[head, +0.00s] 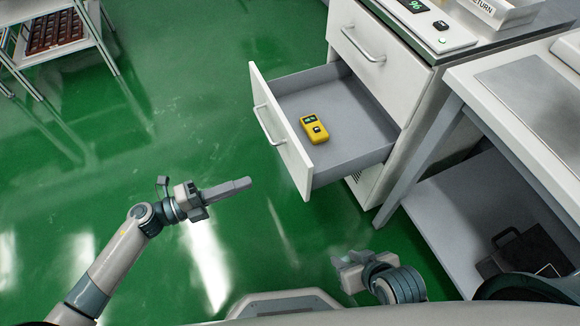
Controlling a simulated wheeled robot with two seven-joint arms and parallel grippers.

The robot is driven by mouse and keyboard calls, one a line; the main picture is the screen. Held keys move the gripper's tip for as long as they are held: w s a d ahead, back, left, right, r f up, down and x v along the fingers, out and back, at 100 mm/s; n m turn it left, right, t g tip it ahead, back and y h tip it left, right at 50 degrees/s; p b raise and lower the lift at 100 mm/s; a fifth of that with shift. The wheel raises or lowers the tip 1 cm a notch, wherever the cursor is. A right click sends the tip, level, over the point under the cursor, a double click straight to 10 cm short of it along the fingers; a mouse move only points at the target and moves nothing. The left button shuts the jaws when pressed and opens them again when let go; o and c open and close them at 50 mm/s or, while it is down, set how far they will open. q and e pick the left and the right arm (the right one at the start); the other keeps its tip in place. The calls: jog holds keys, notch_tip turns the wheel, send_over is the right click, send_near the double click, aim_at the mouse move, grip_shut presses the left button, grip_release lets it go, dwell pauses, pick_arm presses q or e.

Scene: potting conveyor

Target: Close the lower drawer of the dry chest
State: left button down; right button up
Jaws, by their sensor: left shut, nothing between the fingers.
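The lower drawer (350,155) of the white dry chest (385,70) is pulled well out toward the left. Its white front panel (290,135) carries a metal bar handle (265,125). A yellow handheld device (313,129) lies on the drawer floor. My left gripper (246,183) is shut and empty over the green floor. It points right, left of the panel's near end and apart from it in the picture. My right gripper (342,265) is low at the bottom centre, below the drawer in the picture. Its fingers are too unclear to read.
The upper drawer (370,40) is shut. A workbench (475,110) with a lower shelf (450,220) stands right of the chest; a dark case (525,250) lies on the shelf. A rack (75,50) with a brown tray stands far left. The floor left of the drawer is clear.

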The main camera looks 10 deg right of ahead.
aim_at(303, 161)
pick_arm(q)
jog(key=shift+d, duration=0.1)
jog(key=x, duration=1.3)
jog(key=shift+w+p, duration=0.1)
jog(key=shift+p, duration=0.3)
jog(key=shift+w+d+f, duration=0.1)
jog(key=shift+d, duration=0.25)
pick_arm(e)
jog(key=shift+s+d+f+g, duration=0.1)
jog(key=shift+s+d+g, duration=0.2)
jog(key=shift+d, duration=0.25)
pick_arm(q)
jog(key=shift+d, duration=0.1)
